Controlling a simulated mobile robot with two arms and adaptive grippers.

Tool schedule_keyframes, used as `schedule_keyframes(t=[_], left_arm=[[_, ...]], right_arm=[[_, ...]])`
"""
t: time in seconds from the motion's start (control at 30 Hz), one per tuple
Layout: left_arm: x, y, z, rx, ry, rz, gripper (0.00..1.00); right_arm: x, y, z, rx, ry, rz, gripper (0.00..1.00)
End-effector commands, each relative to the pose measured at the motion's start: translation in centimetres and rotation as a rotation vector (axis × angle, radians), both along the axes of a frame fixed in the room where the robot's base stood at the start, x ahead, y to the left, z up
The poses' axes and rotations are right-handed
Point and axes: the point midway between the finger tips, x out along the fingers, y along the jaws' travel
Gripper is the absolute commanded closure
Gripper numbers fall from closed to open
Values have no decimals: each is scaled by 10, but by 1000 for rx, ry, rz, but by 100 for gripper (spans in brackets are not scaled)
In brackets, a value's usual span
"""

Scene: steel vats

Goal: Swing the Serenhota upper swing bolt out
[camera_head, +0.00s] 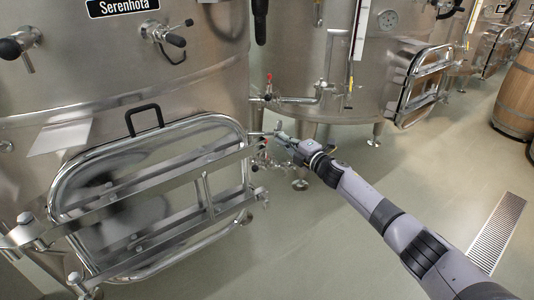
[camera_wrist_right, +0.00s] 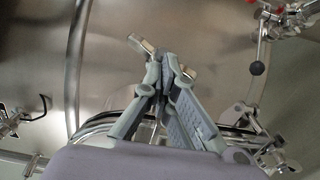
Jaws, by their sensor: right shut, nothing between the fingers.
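The Serenhota vat carries its black name plate (camera_head: 123,6) at the top left of the head view. Its rounded steel hatch door (camera_head: 100,180) is crossed by two bars. What looks like the upper swing bolt (camera_head: 258,135) is at the hatch's right edge. My right gripper (camera_head: 282,137) is shut and empty, right beside the bolt; I cannot tell whether they touch. In the right wrist view its fingertips (camera_wrist_right: 163,70) meet, with a small shiny metal piece (camera_wrist_right: 140,43), probably the bolt's end, just beyond them. A lower bolt (camera_head: 260,192) shows below. My left gripper is not in view.
Pipework with a red-handled valve (camera_head: 269,82) runs just above and behind my right gripper. A second vat (camera_head: 310,60) stands behind. The floor (camera_head: 340,220) right of the hatch is open, with a drain grate (camera_head: 497,232) and a barrel (camera_head: 515,95) farther right.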

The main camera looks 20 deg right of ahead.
Motion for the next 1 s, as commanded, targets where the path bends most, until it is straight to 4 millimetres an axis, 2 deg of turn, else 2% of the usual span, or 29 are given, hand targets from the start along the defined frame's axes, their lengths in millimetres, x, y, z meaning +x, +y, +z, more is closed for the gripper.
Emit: schedule_keyframes(t=[0.6,1.0], left_arm=[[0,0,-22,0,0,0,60],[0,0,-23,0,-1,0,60]], right_arm=[[23,-6,-1,-1,-1,-1,100],[25,-7,0,-1,0,0,100]])
